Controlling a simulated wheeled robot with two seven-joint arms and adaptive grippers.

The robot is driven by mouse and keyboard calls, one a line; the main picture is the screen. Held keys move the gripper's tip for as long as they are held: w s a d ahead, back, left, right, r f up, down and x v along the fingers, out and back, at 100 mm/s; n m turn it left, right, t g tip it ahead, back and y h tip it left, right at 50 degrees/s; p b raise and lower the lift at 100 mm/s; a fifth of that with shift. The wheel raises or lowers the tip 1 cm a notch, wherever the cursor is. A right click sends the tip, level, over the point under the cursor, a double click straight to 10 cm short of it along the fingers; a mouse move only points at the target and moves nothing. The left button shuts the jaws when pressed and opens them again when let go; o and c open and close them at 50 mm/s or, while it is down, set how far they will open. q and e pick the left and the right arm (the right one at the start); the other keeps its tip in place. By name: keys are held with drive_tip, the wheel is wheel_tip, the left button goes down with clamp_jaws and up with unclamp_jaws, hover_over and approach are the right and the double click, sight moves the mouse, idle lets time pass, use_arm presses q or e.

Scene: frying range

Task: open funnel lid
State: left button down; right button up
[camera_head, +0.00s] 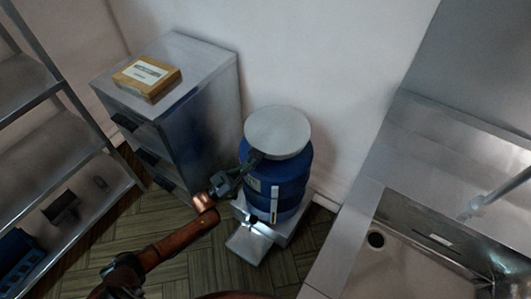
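A blue barrel-shaped container (290,183) stands on a low metal base near the wall. A round light-grey lid (277,132) lies flat on its top and looks closed. My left arm reaches in from the bottom left, and my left gripper (254,160) is at the lid's front left edge, by the barrel's upper side. It seems to touch or nearly touch the rim. The fingers are small and dark, so I cannot tell whether they are open or shut. My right gripper is not in view.
A metal drawer cabinet (213,105) with a cardboard box (147,78) on top stands left of the barrel. A metal shelf rack (84,222) is at the far left. A sink counter (352,232) fills the right. Wooden floor (190,262) is open in front.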

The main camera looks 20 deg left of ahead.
sight(255, 152)
use_arm(q)
drive_tip(key=r+p, duration=0.1)
drive_tip(key=w+r, duration=0.1)
drive_tip(key=r, duration=0.1)
drive_tip(key=r+p, duration=0.1)
drive_tip(key=r, duration=0.1)
drive_tip(key=shift+w+d+r+p, duration=0.1)
drive_tip(key=shift+w+p, duration=0.2)
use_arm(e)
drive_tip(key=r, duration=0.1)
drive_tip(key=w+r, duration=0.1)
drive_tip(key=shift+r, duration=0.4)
use_arm(q)
drive_tip(key=r+p, duration=0.2)
drive_tip(key=r, duration=0.1)
drive_tip(key=w+r+p, duration=0.1)
drive_tip(key=r, duration=0.1)
drive_tip(key=shift+d+r, duration=0.1)
drive_tip(key=shift+r, duration=0.15)
drive_tip(key=shift+f, duration=0.1)
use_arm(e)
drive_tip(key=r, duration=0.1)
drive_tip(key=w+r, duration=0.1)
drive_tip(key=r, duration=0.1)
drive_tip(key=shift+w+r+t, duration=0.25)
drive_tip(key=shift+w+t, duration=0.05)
